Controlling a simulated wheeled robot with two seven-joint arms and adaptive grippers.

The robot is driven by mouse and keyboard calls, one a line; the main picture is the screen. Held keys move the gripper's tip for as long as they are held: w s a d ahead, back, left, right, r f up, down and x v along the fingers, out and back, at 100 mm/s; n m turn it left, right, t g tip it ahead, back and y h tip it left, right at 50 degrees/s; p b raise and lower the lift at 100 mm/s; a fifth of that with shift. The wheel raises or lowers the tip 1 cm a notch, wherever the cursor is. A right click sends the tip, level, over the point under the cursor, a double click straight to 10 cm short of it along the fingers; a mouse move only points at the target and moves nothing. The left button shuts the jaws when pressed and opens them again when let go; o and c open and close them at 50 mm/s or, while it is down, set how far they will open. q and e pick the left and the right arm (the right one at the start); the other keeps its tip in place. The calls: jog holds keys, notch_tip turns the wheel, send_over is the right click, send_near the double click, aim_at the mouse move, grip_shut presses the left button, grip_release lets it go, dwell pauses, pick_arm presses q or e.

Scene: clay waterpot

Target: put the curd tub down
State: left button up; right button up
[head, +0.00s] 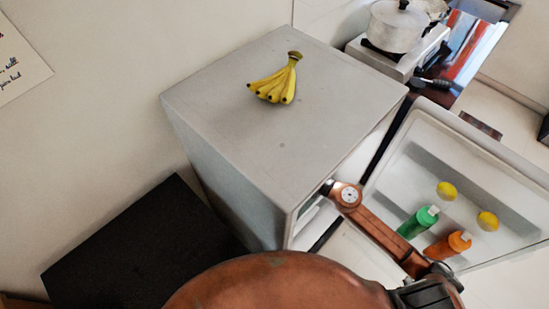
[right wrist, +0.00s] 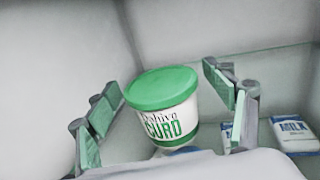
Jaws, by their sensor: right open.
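The curd tub (right wrist: 163,105) is white with green print and a green lid. In the right wrist view it is between the fingers of my right gripper (right wrist: 165,84), inside a pale-walled space. The fingers are spread, with a visible gap on the right side of the tub. The tub's underside is partly hidden, so I cannot tell exactly what it rests on. In the head view my right arm reaches into the fridge (head: 225,190), and the gripper and tub are hidden there. My left gripper is not in view.
Milk packets (right wrist: 294,134) lie beside the tub on a glassy shelf. The fridge door (head: 455,160) stands open, with a green bottle (head: 415,224), an orange bottle (head: 447,246) and two lemons. Bananas (head: 277,84) lie on the fridge top. A pot (head: 393,28) stands behind.

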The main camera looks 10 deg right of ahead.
jog(key=b+v, duration=0.2)
jog(key=v, duration=0.9)
jog(key=shift+s+d, duration=0.15)
jog(key=shift+s, duration=0.05)
